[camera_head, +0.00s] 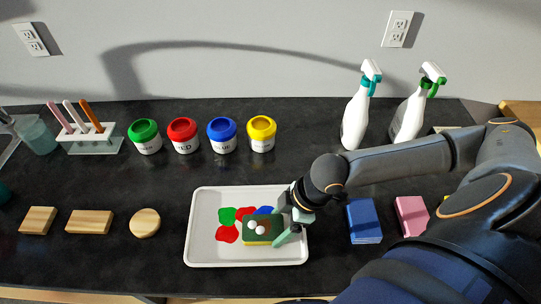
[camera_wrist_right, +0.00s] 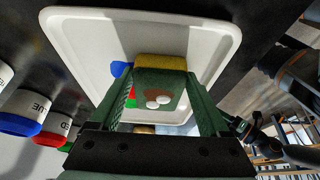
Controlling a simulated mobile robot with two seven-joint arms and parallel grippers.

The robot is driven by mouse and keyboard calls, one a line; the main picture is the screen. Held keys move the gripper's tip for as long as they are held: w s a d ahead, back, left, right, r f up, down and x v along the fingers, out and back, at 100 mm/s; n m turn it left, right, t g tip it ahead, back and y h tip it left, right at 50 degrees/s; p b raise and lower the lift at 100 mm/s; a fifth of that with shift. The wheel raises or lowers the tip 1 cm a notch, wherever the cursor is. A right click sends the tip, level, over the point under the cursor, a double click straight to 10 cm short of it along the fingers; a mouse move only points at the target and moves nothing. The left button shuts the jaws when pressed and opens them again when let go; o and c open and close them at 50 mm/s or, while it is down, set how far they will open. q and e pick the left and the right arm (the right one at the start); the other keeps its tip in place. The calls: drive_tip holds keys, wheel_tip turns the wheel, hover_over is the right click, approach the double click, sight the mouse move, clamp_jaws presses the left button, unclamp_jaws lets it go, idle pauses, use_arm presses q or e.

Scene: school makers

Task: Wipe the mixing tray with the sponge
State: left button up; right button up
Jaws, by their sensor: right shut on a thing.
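The white mixing tray (camera_head: 202,250) lies on the dark worktop, and its rim also shows in the right wrist view (camera_wrist_right: 75,50). Green (camera_head: 228,215), red (camera_head: 227,234) and blue (camera_head: 264,210) paint patches show on its floor. The sponge (camera_head: 262,238), green on top with a yellow layer and two white spots, is over the tray's right half, beside the paint. My right gripper (camera_head: 281,222) is shut on the sponge, which sits between both fingers in the right wrist view (camera_wrist_right: 160,80). Whether its underside touches the tray is hidden. My left gripper is not in view.
Several paint jars (camera_head: 183,137) stand behind the tray, and two spray bottles (camera_head: 356,118) at the back right. A blue block (camera_head: 364,222) and a pink block (camera_head: 411,215) lie to the right. Wooden pieces (camera_head: 89,222) lie left; a tube rack (camera_head: 92,142) stands behind them.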

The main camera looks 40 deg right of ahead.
drive_tip(key=shift+s+d+f, duration=0.1)
drive_tip(key=shift+s+d, duration=0.1)
drive_tip(key=shift+d, duration=0.05)
drive_tip(key=shift+w+a, duration=0.25)
drive_tip(key=shift+a, duration=0.2)
drive_tip(key=shift+w+a+p, duration=0.35)
drive_tip(key=shift+w+a, duration=0.4)
drive_tip(key=shift+a, duration=0.4)
drive_tip(key=shift+w+a+p, duration=0.4)
drive_tip(key=shift+w+a, duration=0.4)
drive_tip(key=shift+a, duration=0.35)
drive_tip(key=shift+w+a+p, duration=0.35)
drive_tip(key=shift+w+a, duration=0.4)
drive_tip(key=shift+a, duration=0.4)
drive_tip(key=shift+d, duration=0.15)
drive_tip(key=shift+s+d+f+p, duration=0.1)
drive_tip(key=shift+s+d+p, duration=0.45)
drive_tip(key=shift+s+d, duration=0.5)
drive_tip(key=shift+s+d+r+p, duration=0.1)
drive_tip(key=shift+s+d+p, duration=0.55)
drive_tip(key=shift+d, duration=0.85)
drive_tip(key=shift+s+d+f+p, duration=0.1)
drive_tip(key=shift+s+d+p, duration=0.4)
drive_tip(key=shift+s+d, duration=0.6)
drive_tip(key=shift+w+d, duration=0.15)
drive_tip(key=shift+w, duration=0.1)
